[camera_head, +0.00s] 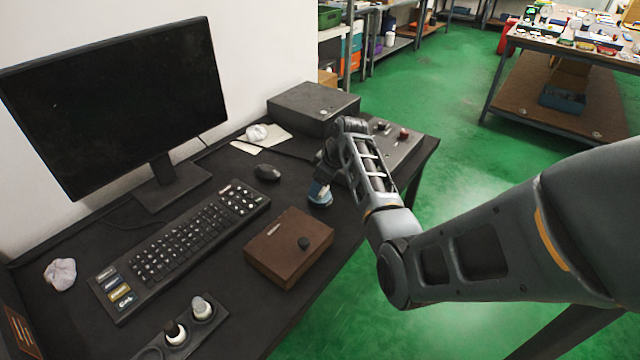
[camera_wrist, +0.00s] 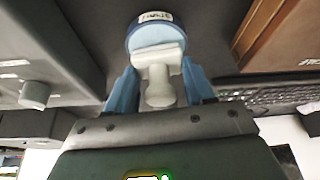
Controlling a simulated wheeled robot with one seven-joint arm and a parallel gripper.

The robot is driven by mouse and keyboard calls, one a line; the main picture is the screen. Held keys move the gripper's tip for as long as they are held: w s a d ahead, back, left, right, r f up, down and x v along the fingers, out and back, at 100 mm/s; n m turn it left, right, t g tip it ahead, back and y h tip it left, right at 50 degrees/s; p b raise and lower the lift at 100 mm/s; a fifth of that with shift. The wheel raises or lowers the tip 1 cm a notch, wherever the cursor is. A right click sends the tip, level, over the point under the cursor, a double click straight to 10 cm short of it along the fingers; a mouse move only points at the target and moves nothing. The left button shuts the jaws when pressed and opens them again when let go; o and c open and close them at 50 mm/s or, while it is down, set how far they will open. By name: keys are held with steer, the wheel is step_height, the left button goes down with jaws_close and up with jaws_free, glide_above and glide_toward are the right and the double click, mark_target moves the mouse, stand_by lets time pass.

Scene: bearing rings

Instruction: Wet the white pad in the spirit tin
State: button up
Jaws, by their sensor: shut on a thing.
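The spirit tin (camera_head: 320,196) is a small round blue tin standing on the dark desk, right of the mouse. In the wrist view the tin (camera_wrist: 152,22) has a dark blue rim with a white label and a light blue inside. My gripper (camera_head: 322,180) is directly over the tin. In the wrist view its blue fingers (camera_wrist: 160,88) are shut on the white handle of the white pad (camera_wrist: 158,54). The pad's flat end overlaps the tin's opening; I cannot tell whether it touches the bottom. In the head view the pad is hidden by my gripper.
A brown box (camera_head: 283,262) with a black knob lies close in front of the tin. A holder (camera_head: 150,352) with dark and white knobbed pieces stands at the front edge. The keyboard (camera_head: 180,245), mouse (camera_head: 267,172), grey box (camera_head: 312,104) and control box (camera_head: 410,146) surround the area.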

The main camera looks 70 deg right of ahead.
steer(key=shift+f, duration=0.55)
stand_by(1.4)
steer(key=shift+r, duration=0.1)
steer(key=shift+r+p, duration=2.7)
steer(key=shift+r, duration=0.8)
steer(key=shift+a, duration=0.1)
